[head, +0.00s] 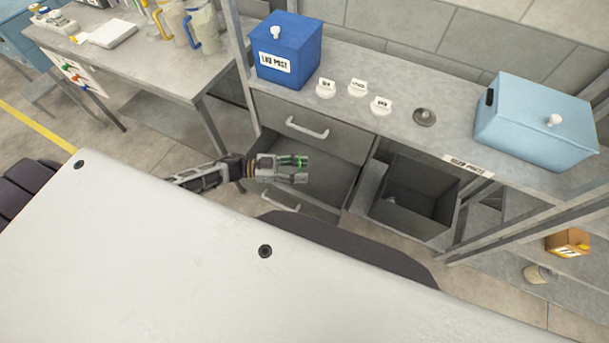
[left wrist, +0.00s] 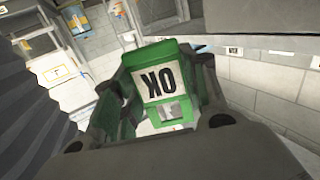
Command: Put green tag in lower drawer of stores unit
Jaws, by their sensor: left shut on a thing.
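The green tag (left wrist: 161,83) has a white face with "OK" on it and sits between the fingers of my left gripper (head: 300,168), which is shut on it. In the head view the tag shows only as a small bit of green at the gripper's tip. The stores unit (head: 345,137) has a closed upper drawer (head: 307,127) with a pale handle. Its lower drawer (head: 327,185) is pulled out, and the visible part of its inside looks empty. The gripper is over the left part of this open drawer. My right gripper is not in view.
To the right of the drawers is an open grey bin (head: 408,224). On the unit's top stand a dark blue box (head: 287,50), a light blue box (head: 535,122) and several small white labelled knobs. A side table (head: 150,60) stands at the left.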

